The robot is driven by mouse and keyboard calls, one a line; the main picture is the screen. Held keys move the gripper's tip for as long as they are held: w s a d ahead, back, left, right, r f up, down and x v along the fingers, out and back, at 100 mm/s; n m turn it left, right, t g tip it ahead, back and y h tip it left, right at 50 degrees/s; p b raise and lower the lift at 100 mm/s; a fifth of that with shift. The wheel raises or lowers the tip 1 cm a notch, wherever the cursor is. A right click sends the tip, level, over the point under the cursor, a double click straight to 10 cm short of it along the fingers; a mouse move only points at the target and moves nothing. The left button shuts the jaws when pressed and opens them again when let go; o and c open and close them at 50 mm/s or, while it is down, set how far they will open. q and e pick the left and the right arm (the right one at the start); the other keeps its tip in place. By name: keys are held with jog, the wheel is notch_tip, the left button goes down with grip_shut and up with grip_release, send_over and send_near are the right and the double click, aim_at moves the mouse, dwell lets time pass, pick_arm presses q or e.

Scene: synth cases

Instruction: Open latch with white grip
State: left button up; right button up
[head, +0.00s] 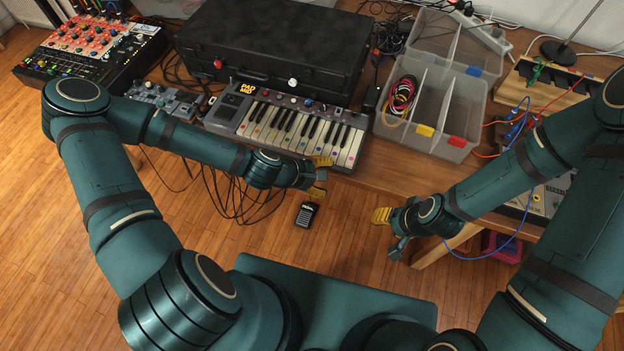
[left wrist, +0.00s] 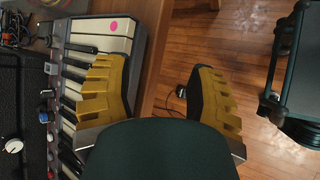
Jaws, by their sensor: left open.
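A closed black case (head: 275,45) lies on the table behind the small keyboard (head: 290,125). A latch with a white grip (head: 292,82) sits on its front side, and another with a red grip (head: 217,64) is farther left. In the left wrist view the white grip (left wrist: 14,146) is at the lower left, on the dark case (left wrist: 25,105). My left gripper (head: 320,177) is open and empty at the keyboard's right front corner, apart from the latch. One yellow finger shows over the keys. My right gripper (head: 383,217) is off the table's front edge; its finger gap is unclear.
A clear divided bin (head: 437,135) with cables stands right of the keyboard. A mixer (head: 90,48) is at the far left. A small black device (head: 307,214) and hanging cables are below the table's front edge. The keyboard lies between my left gripper and the case.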

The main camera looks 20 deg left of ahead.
pick_arm(q)
jog(key=shift+s+f+m+g, duration=0.2)
jog(key=shift+s+m+g, duration=0.15)
jog(key=shift+s, duration=0.2)
pick_arm(e)
jog(key=shift+s+a+r, duration=0.1)
jog(key=shift+s+a, duration=0.05)
jog(key=shift+a, duration=0.15)
pick_arm(q)
jog(key=s+a+f+m+g+y, duration=0.2)
jog(key=s+m, duration=0.5)
jog(key=m, duration=0.6)
jog(key=shift+s+f+g+y, duration=0.25)
jog(key=shift+f+g+y, duration=0.1)
jog(key=shift+g+y, duration=0.45)
pick_arm(e)
jog(key=shift+s+a+g, duration=0.15)
jog(key=shift+s+g, duration=0.15)
jog(key=shift+s, duration=0.45)
pick_arm(q)
jog(key=shift+c, duration=0.5)
